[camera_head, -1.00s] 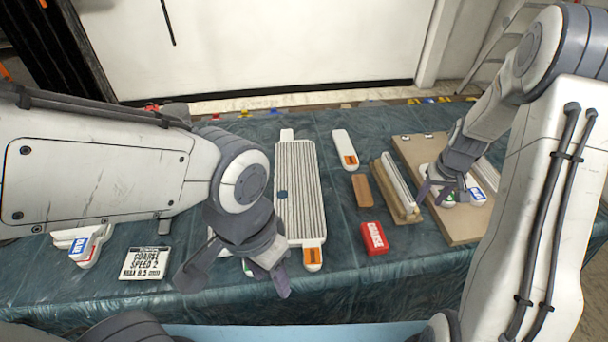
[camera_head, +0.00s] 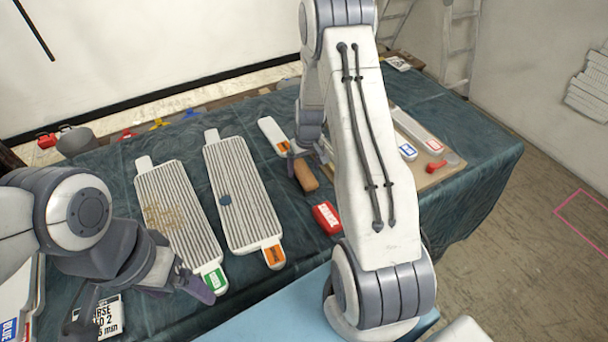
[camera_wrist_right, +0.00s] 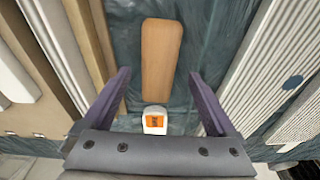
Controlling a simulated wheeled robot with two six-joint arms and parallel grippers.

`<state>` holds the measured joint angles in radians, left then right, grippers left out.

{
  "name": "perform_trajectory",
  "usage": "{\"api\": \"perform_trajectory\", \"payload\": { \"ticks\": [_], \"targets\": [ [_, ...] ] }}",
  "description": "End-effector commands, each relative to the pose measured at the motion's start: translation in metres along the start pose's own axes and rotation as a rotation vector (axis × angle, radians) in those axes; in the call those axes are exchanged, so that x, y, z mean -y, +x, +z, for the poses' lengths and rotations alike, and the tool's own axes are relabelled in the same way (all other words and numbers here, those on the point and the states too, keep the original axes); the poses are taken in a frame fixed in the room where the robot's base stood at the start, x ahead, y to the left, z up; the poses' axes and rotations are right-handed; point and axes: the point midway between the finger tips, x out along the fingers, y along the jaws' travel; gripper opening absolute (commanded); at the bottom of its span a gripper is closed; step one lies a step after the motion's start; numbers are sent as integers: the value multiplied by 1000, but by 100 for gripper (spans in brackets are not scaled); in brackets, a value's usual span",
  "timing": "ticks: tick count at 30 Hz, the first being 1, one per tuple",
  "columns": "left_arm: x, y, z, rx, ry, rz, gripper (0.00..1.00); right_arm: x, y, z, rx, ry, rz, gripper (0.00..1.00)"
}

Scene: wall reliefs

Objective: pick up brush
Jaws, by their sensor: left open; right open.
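A brown wooden oblong block (camera_head: 306,176), which looks like the brush seen from above, lies on the teal-covered table. No bristles show. My right gripper (camera_head: 306,154) is open at its far end, partly hidden by my own right arm. In the right wrist view the block (camera_wrist_right: 160,68) lies beyond and between the two purple fingers of the gripper (camera_wrist_right: 160,98), which do not touch it visibly. My left gripper (camera_head: 142,302) is open and empty over the table's front left, near a printed card (camera_head: 108,314).
A white piece with an orange label (camera_head: 273,135) lies close to the block; it also shows in the wrist view (camera_wrist_right: 155,121). A red block (camera_head: 326,217) is nearer. Two ribbed panels (camera_head: 240,190) (camera_head: 178,222) lie left. A board with labelled pieces (camera_head: 452,158) is right.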

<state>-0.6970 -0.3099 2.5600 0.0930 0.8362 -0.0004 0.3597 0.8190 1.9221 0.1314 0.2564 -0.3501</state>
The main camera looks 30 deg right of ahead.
Motion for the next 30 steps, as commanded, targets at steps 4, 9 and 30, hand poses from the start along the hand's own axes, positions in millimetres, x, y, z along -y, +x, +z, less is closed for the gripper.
{"api": "perform_trajectory", "payload": {
  "ticks": [4,9,30],
  "targets": [
    [-1,-8,0,0,0,0,87,-2,21,0,3,2,-1,92],
    [-1,-10,-1,0,0,0,87,-3,34,-1,1,3,0,92],
    [-1,-9,0,0,0,0,87,-4,34,-1,-1,4,1,0]
  ]
}}
